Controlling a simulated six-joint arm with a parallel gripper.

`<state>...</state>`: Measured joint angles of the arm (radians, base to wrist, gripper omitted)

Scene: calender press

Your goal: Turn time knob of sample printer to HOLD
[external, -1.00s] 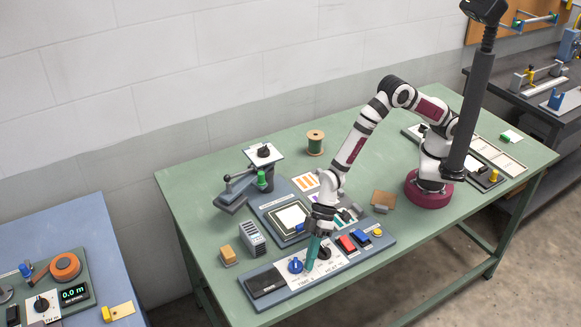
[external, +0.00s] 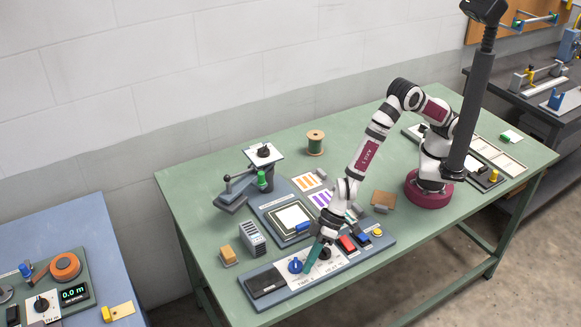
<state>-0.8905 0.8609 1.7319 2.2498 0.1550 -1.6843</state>
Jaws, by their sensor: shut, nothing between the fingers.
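The control panel (external: 345,259) at the table's front edge carries a blue knob (external: 295,265) and a black knob (external: 324,252) on a white label plate. The labels are too small to read, so I cannot tell which knob is the time knob or where either one points. My gripper (external: 306,271) is shut and tilted, with its teal fingers reaching down to the plate between the two knobs. The fingertips are close beside the blue knob's right side; I cannot tell if they touch it. My fingers partly cover the plate and its markings.
A dark pad (external: 266,283) is at the panel's left end. Behind stand a grey slotted block (external: 252,238) and a framed white plate (external: 291,217).

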